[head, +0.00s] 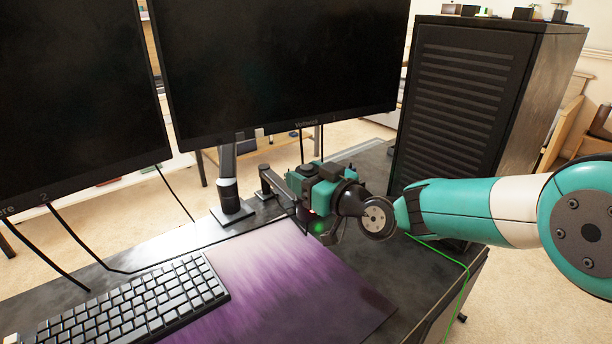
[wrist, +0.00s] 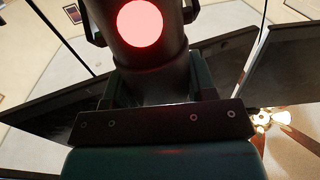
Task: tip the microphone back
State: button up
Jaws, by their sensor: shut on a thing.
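The microphone (wrist: 150,62) is a dark cylinder with a glowing red disc on its end, seen large in the wrist view. Dark bracket arms flank its upper part. My gripper (wrist: 158,85) is shut on its lower body, with a dark green finger on each side. In the head view my gripper (head: 303,195) is low over the desk, below the right monitor. There the gripper hides most of the microphone, and its exact tilt cannot be told.
The right monitor (head: 280,60) hangs just behind my gripper, its stand (head: 230,200) to the left. A black computer tower (head: 455,110) stands close on the right. A keyboard (head: 130,300) and purple mat (head: 280,275) lie in front. Cables cross the desk.

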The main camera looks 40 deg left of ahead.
jog(key=shift+r, duration=0.1)
jog(key=shift+a+r+h+p, duration=0.15)
jog(key=shift+a+h+p, duration=0.1)
jog(key=shift+h+p, duration=0.35)
jog(key=shift+w+a+m+g+h+p, duration=0.35)
jog(key=shift+h+p, duration=0.45)
jog(key=shift+p, duration=0.3)
jog(key=shift+w+a+f+g+h+p, duration=0.1)
jog(key=shift+a+f+g+h+p, duration=0.15)
jog(key=shift+h+p, duration=0.4)
jog(key=shift+w+a+f+g+h+p, duration=0.1)
jog(key=shift+a+f+h+p, duration=0.3)
jog(key=shift+h, duration=0.45)
jog(key=o, duration=0.9)
